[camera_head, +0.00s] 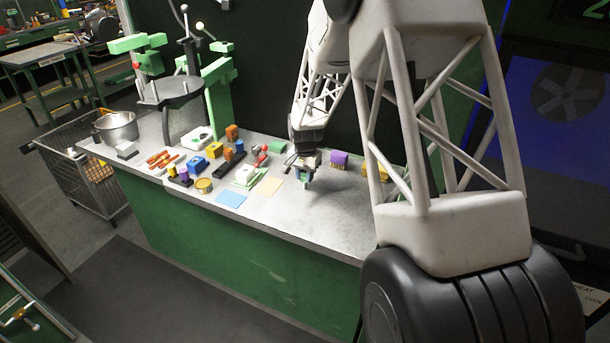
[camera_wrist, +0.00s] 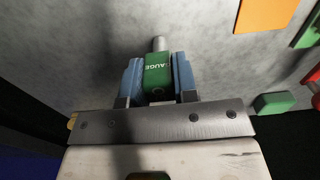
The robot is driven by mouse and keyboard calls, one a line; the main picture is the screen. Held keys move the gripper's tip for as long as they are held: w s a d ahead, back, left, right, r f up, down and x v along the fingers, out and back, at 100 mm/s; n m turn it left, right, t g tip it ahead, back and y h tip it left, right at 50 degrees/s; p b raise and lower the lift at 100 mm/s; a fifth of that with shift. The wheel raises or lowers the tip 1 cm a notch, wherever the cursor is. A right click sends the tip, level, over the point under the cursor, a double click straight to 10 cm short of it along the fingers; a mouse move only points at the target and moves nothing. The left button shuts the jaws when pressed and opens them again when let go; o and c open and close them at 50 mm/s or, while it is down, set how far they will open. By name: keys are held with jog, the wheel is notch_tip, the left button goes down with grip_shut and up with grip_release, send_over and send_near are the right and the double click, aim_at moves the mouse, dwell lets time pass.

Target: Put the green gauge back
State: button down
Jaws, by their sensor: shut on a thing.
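The green gauge (camera_wrist: 158,72), lettered "GAUGE" in white and with a grey cylindrical end, is between the two blue fingers of my gripper (camera_wrist: 158,82) in the wrist view. My gripper is shut on it. In the head view my gripper (camera_head: 304,172) is over the right half of the grey bench top (camera_head: 325,215), and only a small part of the gauge shows there. A shadow lies on the bench below. I cannot tell the exact gap between gauge and bench.
To the left are a tan sheet (camera_head: 268,186), a blue sheet (camera_head: 231,198), a white-and-green item (camera_head: 246,176), a black rack (camera_head: 229,163) and red parts (camera_head: 260,154). The front right bench is clear.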

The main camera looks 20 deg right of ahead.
jog(key=shift+f, duration=0.2)
jog(key=c, duration=0.9)
grip_release()
jog(key=shift+r, duration=0.2)
notch_tip(320, 180, up, 12)
dwell(0.4)
